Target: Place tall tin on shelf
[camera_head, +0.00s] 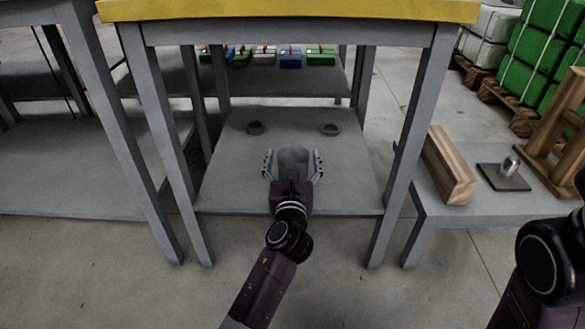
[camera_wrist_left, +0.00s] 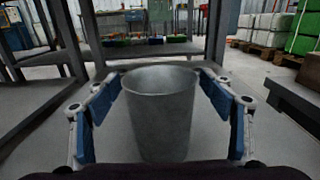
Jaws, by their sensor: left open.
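The tall tin (camera_head: 293,160) is a grey metal cylinder, open at the top. It stands upright on the grey lower shelf (camera_head: 235,190) of the table in the head view. My left gripper (camera_head: 292,165) is open, with one finger on each side of the tin. In the left wrist view the tin (camera_wrist_left: 160,110) fills the middle between the two blue-padded fingers, with a gap visible on both sides. The tin's base is hidden low in that view. My right arm shows at the lower right of the head view, but its gripper is out of view.
Table legs flank the shelf, and a yellow tabletop (camera_head: 290,10) is above. A side bench at right holds a wooden block (camera_head: 449,165) and a metal piece (camera_head: 510,165).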

